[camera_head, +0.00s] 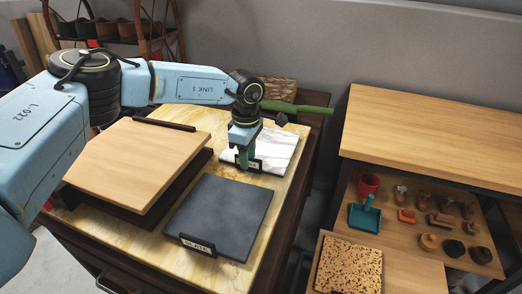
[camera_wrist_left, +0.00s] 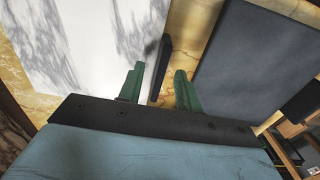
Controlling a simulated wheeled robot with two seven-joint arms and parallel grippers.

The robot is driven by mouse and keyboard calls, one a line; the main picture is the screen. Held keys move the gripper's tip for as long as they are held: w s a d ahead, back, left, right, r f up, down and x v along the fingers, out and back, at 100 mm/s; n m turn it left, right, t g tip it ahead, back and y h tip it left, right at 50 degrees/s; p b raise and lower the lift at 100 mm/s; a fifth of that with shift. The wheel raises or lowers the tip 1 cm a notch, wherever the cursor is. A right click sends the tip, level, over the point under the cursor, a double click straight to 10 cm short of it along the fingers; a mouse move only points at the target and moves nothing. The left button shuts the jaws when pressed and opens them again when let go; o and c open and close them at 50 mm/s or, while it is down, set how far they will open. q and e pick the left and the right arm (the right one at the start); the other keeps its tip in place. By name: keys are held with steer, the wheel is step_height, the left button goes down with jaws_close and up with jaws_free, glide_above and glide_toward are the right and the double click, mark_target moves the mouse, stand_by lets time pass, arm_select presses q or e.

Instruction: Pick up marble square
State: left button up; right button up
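The marble square (camera_head: 276,152) is a white slab with grey veins, lying on the wooden cabinet top at the back right in the head view. It fills the upper left of the left wrist view (camera_wrist_left: 75,45). My left gripper (camera_head: 243,165) points down at its front left edge, by a small black label holder (camera_head: 256,164). In the left wrist view my left gripper's green fingers (camera_wrist_left: 160,92) are apart, with the holder (camera_wrist_left: 161,68) between and beyond them. Nothing is visibly gripped. My right gripper is not in view.
A dark slate square (camera_head: 222,215) with its label lies in front. A light wooden board (camera_head: 138,160) lies on the left. A green bar (camera_head: 296,107) is behind the marble. A shelf table (camera_head: 440,130) stands right, with small tools below.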

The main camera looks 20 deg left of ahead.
arm_select(q)
steer(key=shift+c, duration=0.2)
jaws_close()
steer(key=shift+r, duration=0.1)
stand_by(1.1)
